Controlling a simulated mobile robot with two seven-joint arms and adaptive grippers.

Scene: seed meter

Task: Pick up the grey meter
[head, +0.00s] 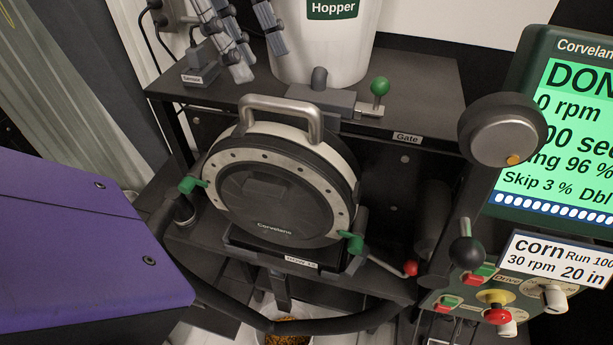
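The grey meter (268,203) is a round housing with a pale rim, a dark centre marked "Corvelans" and a metal carry handle (283,107) on top. It sits upright on the dark stand, with a green latch at each side: left (191,185) and right (352,242). My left gripper (259,61) is at the top, fingers pointing down, above and behind the meter and apart from its handle. Its fingers are spread with nothing seen between them. My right gripper is not in view.
A white hopper (325,45) stands behind on the dark shelf (432,95), near a green gate knob (379,87). A display (575,125) and control panel (520,285) crowd the right. A red-tipped lever (410,268) sticks out beside the meter. A seed tub (287,338) is below.

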